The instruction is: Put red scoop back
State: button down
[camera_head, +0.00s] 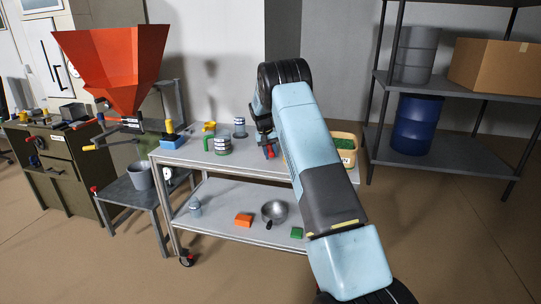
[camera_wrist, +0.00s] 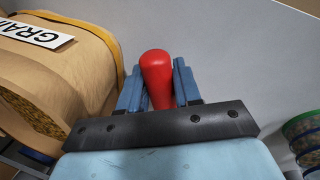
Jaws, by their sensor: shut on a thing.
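My gripper (camera_head: 266,147) is over the top of the grey cart, toward its right half. In the wrist view my gripper (camera_wrist: 158,85) has its blue jaws closed on the red scoop (camera_wrist: 157,72), with the rounded red handle between them. In the head view a small red part of the scoop (camera_head: 270,151) shows below my wrist. The scoop's bowl is hidden, and I cannot tell whether it touches the cart top.
A tan container (camera_head: 347,158) with green contents stands right of my arm on the cart top (camera_head: 235,160). A labelled tan container (camera_wrist: 75,55) is close on the left in the wrist view. Banded jars (camera_head: 222,145) stand left of my gripper. A red hopper (camera_head: 112,65) is farther left.

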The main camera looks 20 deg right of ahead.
jog(key=shift+f, duration=0.3)
jog(key=c, duration=0.8)
grip_release()
